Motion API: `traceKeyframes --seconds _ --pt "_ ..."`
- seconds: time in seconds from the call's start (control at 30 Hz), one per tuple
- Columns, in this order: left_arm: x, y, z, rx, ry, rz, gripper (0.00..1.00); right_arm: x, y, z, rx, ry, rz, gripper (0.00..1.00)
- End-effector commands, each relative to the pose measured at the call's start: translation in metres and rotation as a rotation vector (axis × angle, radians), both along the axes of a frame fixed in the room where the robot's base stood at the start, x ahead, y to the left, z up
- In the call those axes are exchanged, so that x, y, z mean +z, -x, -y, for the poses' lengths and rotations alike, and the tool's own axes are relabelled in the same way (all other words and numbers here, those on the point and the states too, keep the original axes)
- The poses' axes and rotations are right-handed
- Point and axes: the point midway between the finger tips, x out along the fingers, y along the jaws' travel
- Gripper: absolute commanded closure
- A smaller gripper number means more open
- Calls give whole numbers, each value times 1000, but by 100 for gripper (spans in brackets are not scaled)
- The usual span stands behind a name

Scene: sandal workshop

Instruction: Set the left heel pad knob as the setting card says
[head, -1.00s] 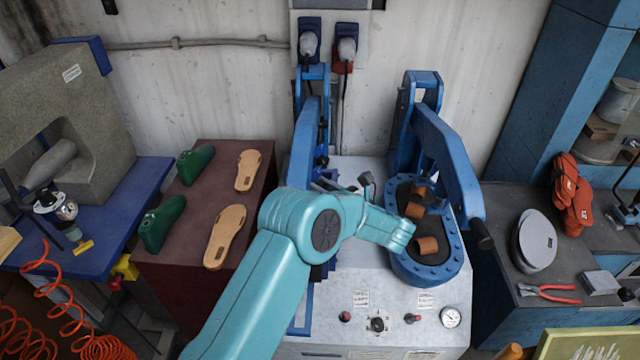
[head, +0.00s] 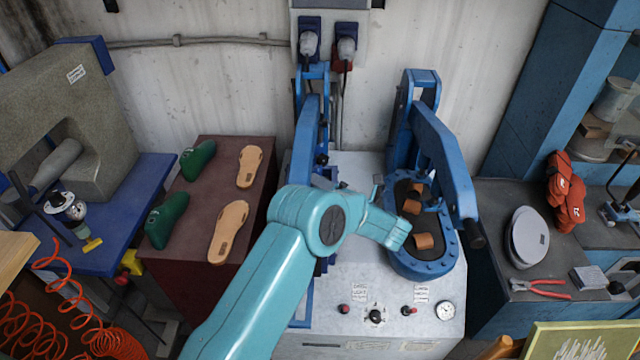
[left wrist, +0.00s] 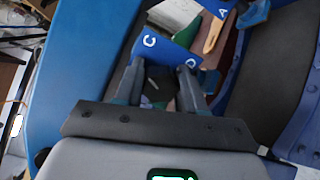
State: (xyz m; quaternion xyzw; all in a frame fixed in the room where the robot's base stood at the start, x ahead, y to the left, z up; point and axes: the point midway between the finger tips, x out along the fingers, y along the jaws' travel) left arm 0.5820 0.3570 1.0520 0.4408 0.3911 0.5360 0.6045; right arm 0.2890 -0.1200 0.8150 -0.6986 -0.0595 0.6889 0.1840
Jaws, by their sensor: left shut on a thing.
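My right gripper is not in view.
The right press pad (head: 412,268) holds several brown heel pieces, close to my arm. Green lasts (head: 166,220) and tan soles (head: 229,230) lie on the brown bench at left. Red pliers (head: 545,289) and a grey disc (head: 527,238) lie on the right bench.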

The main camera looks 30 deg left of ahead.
Motion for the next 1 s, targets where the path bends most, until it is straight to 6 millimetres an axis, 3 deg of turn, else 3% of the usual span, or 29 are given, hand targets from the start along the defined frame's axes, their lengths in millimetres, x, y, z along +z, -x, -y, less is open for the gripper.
traceKeyframes --seconds 0.4,1.0 --pt "-1 -2 2 -10 -29 -244 91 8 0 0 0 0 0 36" --pt "-1 -3 2 -11 -37 -306 91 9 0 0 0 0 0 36"
